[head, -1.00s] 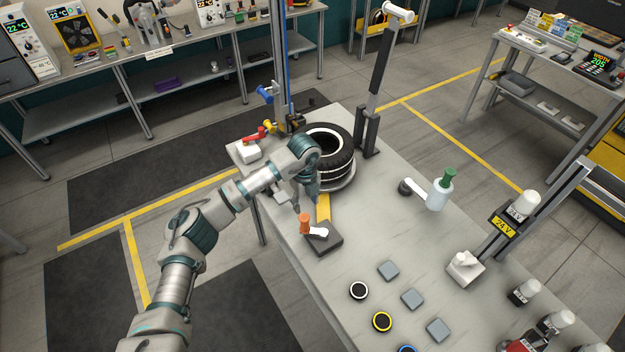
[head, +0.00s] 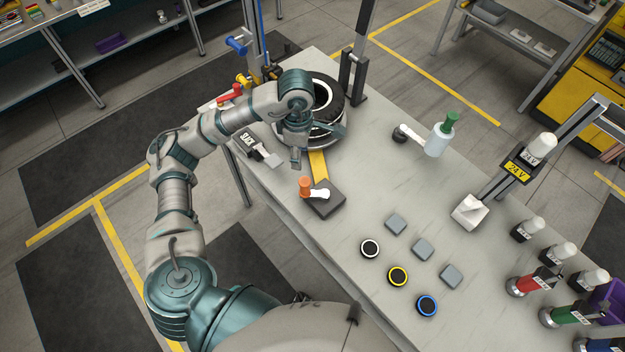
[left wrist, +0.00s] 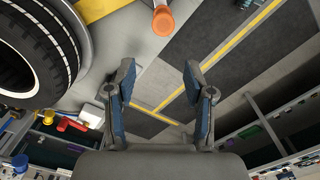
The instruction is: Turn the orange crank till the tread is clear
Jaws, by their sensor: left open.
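The crank has an upright orange handle (head: 304,187) on a white arm (head: 320,194), mounted on a dark block (head: 327,206) on the bench. A yellow strap (head: 318,165) runs from the block to the black tyre (head: 324,88). The tyre lies flat on a round base; my arm hides part of it. My left gripper (head: 317,148) is open and empty between the tyre and the crank, apart from the orange handle. In the left wrist view the open fingers (left wrist: 160,75) point towards the handle (left wrist: 163,20), and the tyre (left wrist: 35,50) is at upper left. My right gripper is out of view.
A post (head: 365,22) stands behind the tyre. A small sign (head: 247,143) reading SLACK is left of it. Round buttons (head: 398,276) and grey pads (head: 422,249) lie in front. A green-topped bottle (head: 441,135) stands to the right.

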